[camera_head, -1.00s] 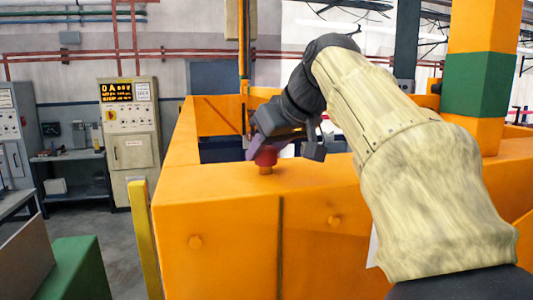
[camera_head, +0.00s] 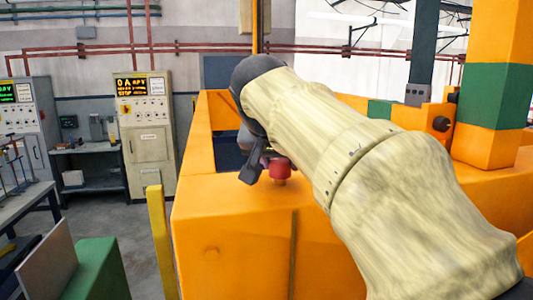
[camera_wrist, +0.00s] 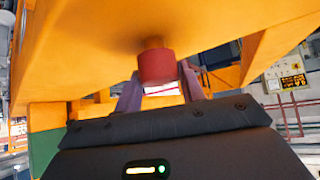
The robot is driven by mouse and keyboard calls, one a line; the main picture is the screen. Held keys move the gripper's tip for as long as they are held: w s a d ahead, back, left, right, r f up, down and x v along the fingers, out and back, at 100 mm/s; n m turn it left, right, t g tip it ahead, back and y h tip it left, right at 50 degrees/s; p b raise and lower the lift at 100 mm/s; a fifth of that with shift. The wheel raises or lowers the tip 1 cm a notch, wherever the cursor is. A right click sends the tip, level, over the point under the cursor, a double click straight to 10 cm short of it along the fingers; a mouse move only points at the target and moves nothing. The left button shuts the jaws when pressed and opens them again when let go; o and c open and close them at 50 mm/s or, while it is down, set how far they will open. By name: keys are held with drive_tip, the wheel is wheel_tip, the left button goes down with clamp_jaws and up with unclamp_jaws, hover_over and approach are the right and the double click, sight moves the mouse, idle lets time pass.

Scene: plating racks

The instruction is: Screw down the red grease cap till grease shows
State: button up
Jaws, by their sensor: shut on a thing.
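The red grease cap (camera_head: 280,170) sits upright on a short orange stem on top of the orange housing (camera_head: 240,225). It also shows in the wrist view (camera_wrist: 157,67), where the orange stem and surface appear above it. My gripper (camera_head: 266,165) reaches the cap from the upper left, with its dark body partly hidden behind my arm. In the wrist view its two purple fingers (camera_wrist: 160,88) lie on either side of the cap, shut on it. The contact faces are hidden. I cannot make out any grease around the cap.
A yellow post (camera_head: 160,240) stands in front of the housing's left corner. An orange and green column (camera_head: 492,85) rises at the right. Control cabinets (camera_head: 147,135) stand at the back left, with open floor before them.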

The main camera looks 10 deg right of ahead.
drive_tip(key=shift+m+h, duration=0.3)
drive_tip(key=shift+m, duration=0.2)
drive_tip(key=o, duration=1)
drive_tip(key=p+v, duration=0.1)
drive_tip(key=v, duration=1.6)
drive_tip(key=shift+a+r, duration=0.15)
drive_tip(key=shift+r, duration=0.05)
drive_tip(key=shift+w, duration=0.1)
